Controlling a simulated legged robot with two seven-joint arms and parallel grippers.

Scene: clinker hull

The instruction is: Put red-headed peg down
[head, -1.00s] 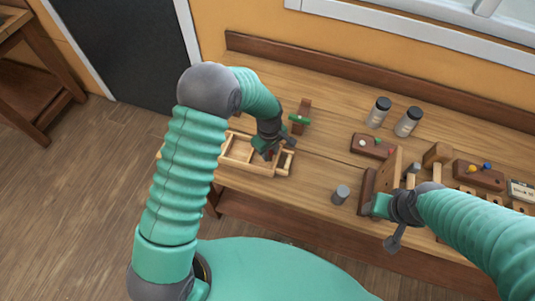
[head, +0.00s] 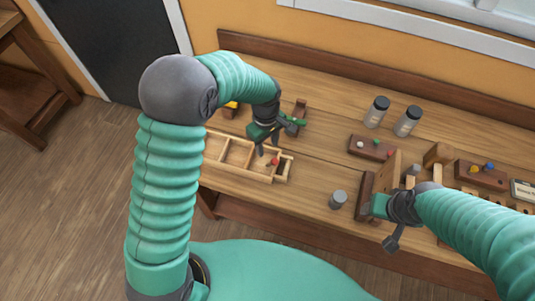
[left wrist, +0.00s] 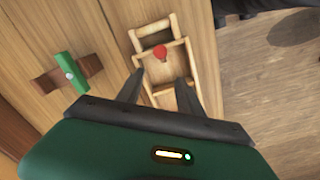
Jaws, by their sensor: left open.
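The red-headed peg (head: 274,161) is in the right-hand end compartment of the light wooden tray (head: 222,168). In the left wrist view its red head (left wrist: 160,52) shows near the tray's end, and its shaft is mostly hidden. My left gripper (head: 268,149) is open and empty, just above and behind the peg. In the left wrist view its two dark fingers (left wrist: 160,88) are apart, with the peg's head beyond the tips. My right gripper (head: 380,207) is at the upright wooden board on the right; its jaws do not show clearly.
A dark wooden piece with a green bar (head: 295,121) stands behind the tray. Two jars (head: 376,111) (head: 407,121) stand further back. A grey cylinder (head: 338,199) is near the bench's front edge. A brown block with coloured knobs (head: 371,148) lies right of centre.

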